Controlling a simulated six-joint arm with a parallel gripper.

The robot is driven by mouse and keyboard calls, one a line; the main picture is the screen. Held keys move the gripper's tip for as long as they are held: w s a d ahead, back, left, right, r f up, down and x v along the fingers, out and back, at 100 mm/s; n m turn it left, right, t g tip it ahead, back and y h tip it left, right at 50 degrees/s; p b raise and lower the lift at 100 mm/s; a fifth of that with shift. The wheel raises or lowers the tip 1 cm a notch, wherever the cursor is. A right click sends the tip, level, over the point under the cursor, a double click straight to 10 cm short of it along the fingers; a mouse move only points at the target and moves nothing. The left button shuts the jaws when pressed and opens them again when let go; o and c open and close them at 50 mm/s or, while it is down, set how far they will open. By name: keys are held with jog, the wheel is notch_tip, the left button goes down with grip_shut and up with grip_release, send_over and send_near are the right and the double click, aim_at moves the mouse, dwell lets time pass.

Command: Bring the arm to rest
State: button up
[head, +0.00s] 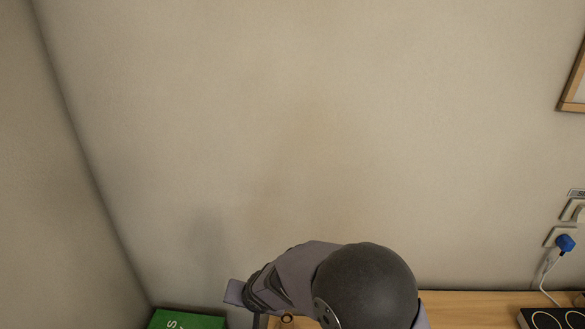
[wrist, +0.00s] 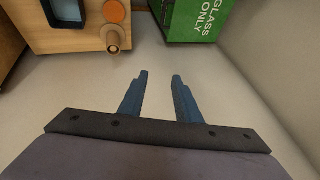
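My gripper (wrist: 160,74) shows in the wrist view with its two blue-grey fingers apart. Nothing is between them, and a plain pale surface shows behind. In the head view my arm is bent at the bottom centre, with a dark round joint and grey links. I cannot make out the fingers there. The arm hides part of the wooden surface behind it.
A green box (wrist: 200,20) lettered "GLASS ONLY" also shows in the head view (head: 187,321). A wooden unit (wrist: 75,40) has an orange knob (wrist: 114,12). The wooden counter (head: 470,302) holds a black device (head: 550,319). A blue plug (head: 565,243) sits on the wall.

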jog(key=d+r+h, duration=0.2)
jog(key=d, duration=1.1)
jog(key=s+d+r+g+h, duration=0.1)
jog(key=s+d+g, duration=0.4)
jog(key=s+d, duration=1.2)
jog(key=shift+s+d+r+n, duration=0.15)
jog(key=shift+s+r+n, duration=0.15)
jog(key=shift+s+r, duration=0.25)
